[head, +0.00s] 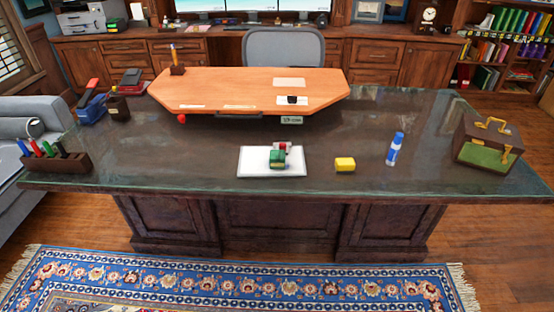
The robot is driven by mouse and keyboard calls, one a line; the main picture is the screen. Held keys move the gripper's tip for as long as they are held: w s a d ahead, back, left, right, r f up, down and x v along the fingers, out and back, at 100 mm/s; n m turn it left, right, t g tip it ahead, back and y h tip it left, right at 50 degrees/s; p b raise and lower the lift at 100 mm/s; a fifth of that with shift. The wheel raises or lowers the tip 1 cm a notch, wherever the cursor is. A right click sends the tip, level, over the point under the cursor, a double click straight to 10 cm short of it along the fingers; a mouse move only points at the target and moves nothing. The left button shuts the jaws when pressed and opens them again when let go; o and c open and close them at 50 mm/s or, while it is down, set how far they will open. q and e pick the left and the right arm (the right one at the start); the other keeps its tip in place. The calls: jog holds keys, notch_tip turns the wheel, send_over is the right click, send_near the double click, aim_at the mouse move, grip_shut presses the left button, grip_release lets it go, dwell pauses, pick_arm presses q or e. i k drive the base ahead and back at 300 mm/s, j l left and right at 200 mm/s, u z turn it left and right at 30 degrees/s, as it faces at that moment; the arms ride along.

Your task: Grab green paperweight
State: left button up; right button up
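A small green block (277,159), which looks like the green paperweight, sits on a white sheet or pad (254,165) near the front middle of the dark desk (200,165). A small grey-and-red item (283,146) is right behind it, and I cannot tell whether they touch. Neither of my grippers shows in the head view.
A yellow block (345,165), a blue-and-white bottle or tube (394,149) and a brown-green case (487,143) are to the right. A pen holder (55,163) stands at the left. An orange wooden board (245,92) lies behind. A patterned rug (230,280) is in front.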

aim_at(277, 158)
jog(key=i+j+z, duration=0.7)
jog(key=j, duration=0.15)
jog(key=k+l, duration=0.05)
jog(key=k, duration=0.05)
